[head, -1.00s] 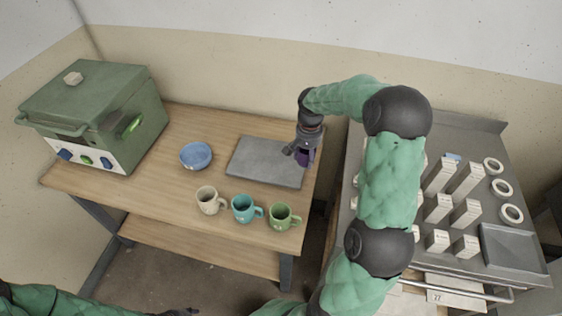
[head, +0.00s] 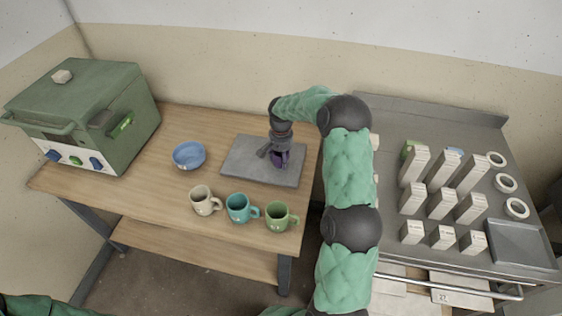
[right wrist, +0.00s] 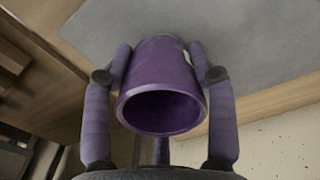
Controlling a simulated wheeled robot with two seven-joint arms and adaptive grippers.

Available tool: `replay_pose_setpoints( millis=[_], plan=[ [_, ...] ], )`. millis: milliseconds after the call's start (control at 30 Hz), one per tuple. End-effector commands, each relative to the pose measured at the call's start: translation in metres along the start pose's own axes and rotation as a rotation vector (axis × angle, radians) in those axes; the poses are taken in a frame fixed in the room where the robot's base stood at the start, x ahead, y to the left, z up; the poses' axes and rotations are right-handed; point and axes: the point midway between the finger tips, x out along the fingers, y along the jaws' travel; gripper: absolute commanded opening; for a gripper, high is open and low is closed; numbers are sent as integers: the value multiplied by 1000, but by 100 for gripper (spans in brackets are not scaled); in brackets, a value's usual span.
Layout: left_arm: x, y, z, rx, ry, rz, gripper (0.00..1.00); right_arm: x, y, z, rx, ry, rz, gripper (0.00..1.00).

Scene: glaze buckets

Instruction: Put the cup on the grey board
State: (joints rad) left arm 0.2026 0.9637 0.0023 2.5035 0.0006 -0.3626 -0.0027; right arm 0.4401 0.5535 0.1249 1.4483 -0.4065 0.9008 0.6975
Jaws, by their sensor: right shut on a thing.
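The purple cup (right wrist: 160,75) is between the two fingers of my right gripper (right wrist: 160,70), which is shut on it. In the right wrist view the cup's open mouth faces the camera, and the grey board (right wrist: 250,30) lies beyond it. In the head view the right gripper (head: 277,158) is over the right part of the grey board (head: 242,160), and a little of the purple cup (head: 282,159) shows there. I cannot tell whether the cup touches the board. My left gripper is not in view.
A cream mug (head: 201,201), a teal mug (head: 238,208) and a green mug (head: 277,217) stand along the table's front edge. A blue bowl (head: 188,155) is left of the board. A green kiln-like box (head: 85,115) stands far left. A metal cart (head: 390,235) with several white boxes is at right.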

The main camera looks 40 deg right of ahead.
Motion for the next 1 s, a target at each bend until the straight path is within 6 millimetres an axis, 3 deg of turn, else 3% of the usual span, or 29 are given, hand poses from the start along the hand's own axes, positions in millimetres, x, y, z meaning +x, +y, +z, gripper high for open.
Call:
replay_pose_setpoints(
  millis=[433,467,500,533,867,1000],
  plan=[
    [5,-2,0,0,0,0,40,9,0,0,0,1,-1,18],
    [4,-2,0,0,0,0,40,9,0,0,0,0,0,66],
    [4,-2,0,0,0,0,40,9,0,0,0,0,0,77],
    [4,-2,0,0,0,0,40,9,0,0,0,0,0,81],
    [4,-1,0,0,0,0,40,8,0,0,0,0,0,81],
    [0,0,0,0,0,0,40,-1,0,0,0,2,-1,81]
  ],
)
